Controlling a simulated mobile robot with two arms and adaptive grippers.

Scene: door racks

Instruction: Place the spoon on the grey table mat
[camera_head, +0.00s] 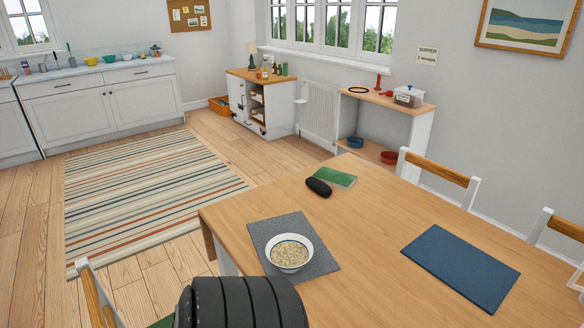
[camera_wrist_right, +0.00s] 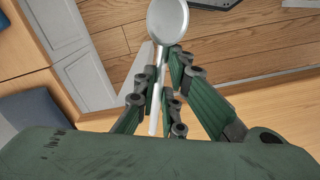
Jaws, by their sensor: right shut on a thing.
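The grey table mat (camera_head: 266,225) lies on the near left part of the wooden table, with a white bowl (camera_head: 290,252) of oat-like food on it. In the right wrist view, my right gripper (camera_wrist_right: 164,70) is shut on the handle of a metal spoon (camera_wrist_right: 168,20). The spoon's bowl end points away from the gripper, above a wooden floor. The spoon and the right gripper do not show in the head view. My left gripper is in neither view.
The wooden table (camera_head: 380,225) also bears a dark blue mat (camera_head: 462,267), a black case (camera_head: 318,187) and a green book (camera_head: 336,177). Its middle is clear. Chairs (camera_head: 440,170) stand at its far right side. A striped rug (camera_head: 145,195) lies on the floor at left.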

